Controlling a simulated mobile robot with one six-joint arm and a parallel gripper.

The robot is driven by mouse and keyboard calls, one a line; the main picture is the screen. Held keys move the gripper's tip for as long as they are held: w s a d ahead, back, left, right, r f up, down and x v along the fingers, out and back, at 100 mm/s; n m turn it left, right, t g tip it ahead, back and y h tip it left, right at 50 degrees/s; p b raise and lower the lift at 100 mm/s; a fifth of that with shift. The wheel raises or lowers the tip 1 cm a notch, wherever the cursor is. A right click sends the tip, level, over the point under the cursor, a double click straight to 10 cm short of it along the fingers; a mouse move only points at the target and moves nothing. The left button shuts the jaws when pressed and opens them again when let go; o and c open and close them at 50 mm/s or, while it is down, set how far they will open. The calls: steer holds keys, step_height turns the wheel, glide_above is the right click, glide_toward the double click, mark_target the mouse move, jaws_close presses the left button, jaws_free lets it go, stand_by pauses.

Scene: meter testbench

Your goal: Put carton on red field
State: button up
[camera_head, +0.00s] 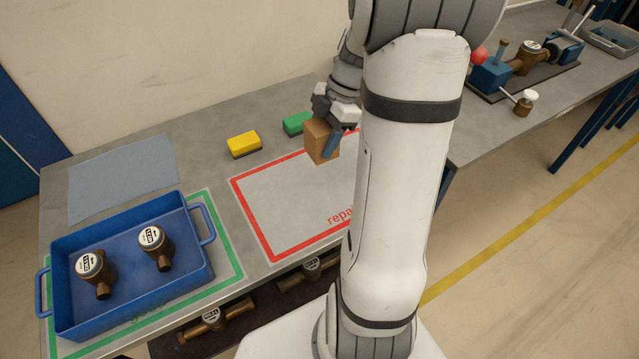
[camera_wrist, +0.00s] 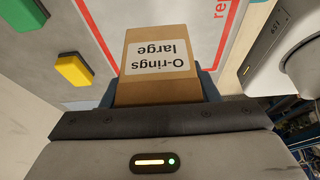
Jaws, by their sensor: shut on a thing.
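The brown carton (camera_head: 318,141) is held in my gripper (camera_head: 331,140) near the back right of the red field. It also shows in the wrist view (camera_wrist: 157,77), with a white label reading "O-rings large", between the blue fingers. The red field (camera_head: 270,196) is a red outline on the grey table with the word "repair" partly hidden behind my arm. The carton appears above the table by the field's back edge. I cannot tell whether it touches the table.
A yellow sponge (camera_head: 244,144) and a green sponge (camera_head: 296,123) lie behind the field. A blue tray (camera_head: 135,318) with two meters stands at left on a green outline. A grey-blue cloth (camera_head: 122,178) lies at the back left. The inside of the red field is clear where visible.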

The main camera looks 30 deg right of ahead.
steer(key=f, duration=0.8)
steer(key=shift+s+f, duration=0.1)
steer(key=shift+s, duration=0.15)
steer(key=shift+f+p, duration=0.3)
steer(key=shift+f, duration=1.1)
steer(key=shift+f, duration=0.2)
steer(key=o, duration=1)
steer(key=shift+r, duration=0.1)
steer(key=shift+o, duration=0.2)
